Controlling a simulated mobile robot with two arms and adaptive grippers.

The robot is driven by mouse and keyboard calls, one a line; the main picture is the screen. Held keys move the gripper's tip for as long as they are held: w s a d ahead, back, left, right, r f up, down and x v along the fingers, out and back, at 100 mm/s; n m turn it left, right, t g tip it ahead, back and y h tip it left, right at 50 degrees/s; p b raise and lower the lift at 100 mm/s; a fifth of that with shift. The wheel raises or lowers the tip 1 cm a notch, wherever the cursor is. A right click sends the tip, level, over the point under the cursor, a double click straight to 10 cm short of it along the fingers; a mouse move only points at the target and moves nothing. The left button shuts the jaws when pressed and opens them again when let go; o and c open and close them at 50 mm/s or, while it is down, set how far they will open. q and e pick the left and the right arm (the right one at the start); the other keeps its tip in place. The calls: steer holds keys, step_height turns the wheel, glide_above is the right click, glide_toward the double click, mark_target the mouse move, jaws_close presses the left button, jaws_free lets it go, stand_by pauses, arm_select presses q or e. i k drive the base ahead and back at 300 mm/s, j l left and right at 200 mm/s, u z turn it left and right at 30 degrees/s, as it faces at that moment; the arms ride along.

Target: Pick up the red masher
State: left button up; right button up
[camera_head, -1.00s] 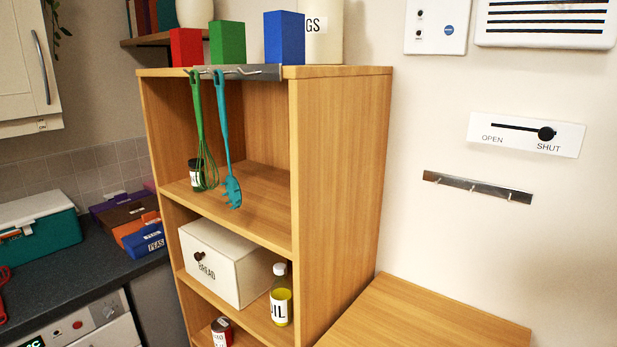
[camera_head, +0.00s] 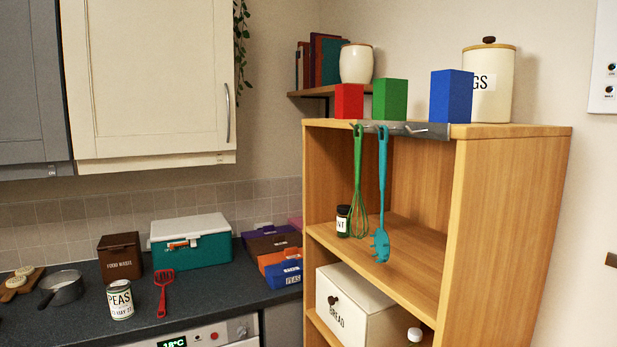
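The red masher (camera_head: 164,290) is on the dark worktop at the lower left of the head view. It has a slotted red head at the top and a thin handle running down toward the worktop's front edge. Neither of my grippers is in view.
A brown food waste box (camera_head: 120,257) and a saucepan (camera_head: 62,287) stand left of the masher. A wooden shelf unit (camera_head: 513,222) fills the right, with a green whisk (camera_head: 358,190) and a teal spaghetti spoon (camera_head: 381,205) hanging from its rail. Cream cupboards (camera_head: 150,70) hang above the worktop.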

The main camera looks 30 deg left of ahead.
mark_target(162, 307)
steer(key=u, duration=1.7)
steer(key=i+j+z, duration=0.15)
steer(key=z, duration=0.3)
steer(key=i+j+z, duration=0.1)
steer(key=z, duration=0.3)
steer(key=j+z, duration=0.6)
steer(key=z, duration=0.25)
steer(key=i, duration=0.05)
